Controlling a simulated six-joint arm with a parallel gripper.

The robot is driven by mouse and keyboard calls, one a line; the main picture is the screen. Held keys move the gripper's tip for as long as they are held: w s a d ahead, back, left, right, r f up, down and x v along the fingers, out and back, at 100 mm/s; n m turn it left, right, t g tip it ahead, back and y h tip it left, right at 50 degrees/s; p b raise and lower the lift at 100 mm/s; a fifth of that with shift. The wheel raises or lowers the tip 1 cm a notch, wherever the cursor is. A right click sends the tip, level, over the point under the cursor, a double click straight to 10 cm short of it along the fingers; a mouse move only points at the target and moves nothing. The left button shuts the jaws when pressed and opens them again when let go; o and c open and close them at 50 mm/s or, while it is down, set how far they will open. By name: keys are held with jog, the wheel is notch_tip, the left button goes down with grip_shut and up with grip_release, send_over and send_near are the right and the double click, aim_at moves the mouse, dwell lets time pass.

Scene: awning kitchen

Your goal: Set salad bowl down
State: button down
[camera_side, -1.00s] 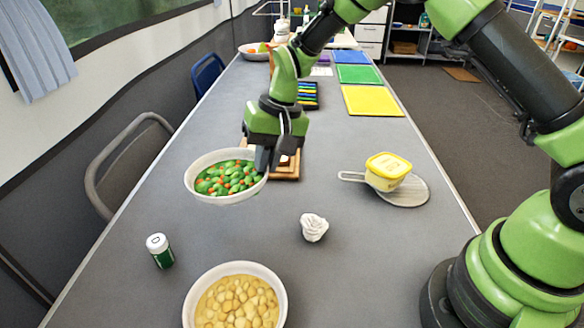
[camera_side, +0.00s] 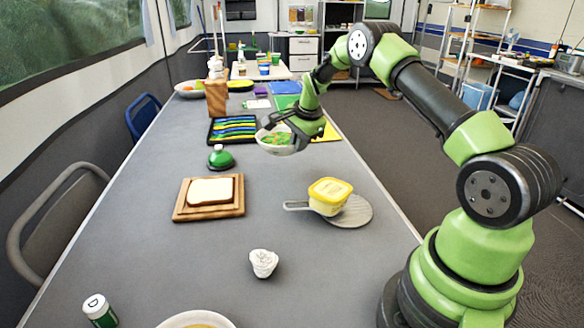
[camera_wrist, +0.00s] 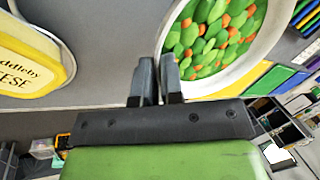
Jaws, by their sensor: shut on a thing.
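The salad bowl (camera_side: 281,150), white with green and orange pieces in it, is at the far part of the table beside the yellow mat. In the wrist view, the fingertips (camera_wrist: 160,75) meet the edge of the white bowl (camera_wrist: 232,80).
A cutlery tray (camera_side: 232,131) lies left of the bowl, with a green bell (camera_side: 220,157) in front. A bread board (camera_side: 208,212), a yellow tub (camera_side: 329,191) on a round paddle and a white crumpled lump (camera_side: 263,263) lie nearer. Bare table lies between.

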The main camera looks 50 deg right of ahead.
notch_tip(320, 180, down, 7)
jog(key=shift+r, duration=0.15)
dwell(0.4)
jog(key=c, duration=1.3)
grip_release()
jog(key=shift+o, duration=0.2)
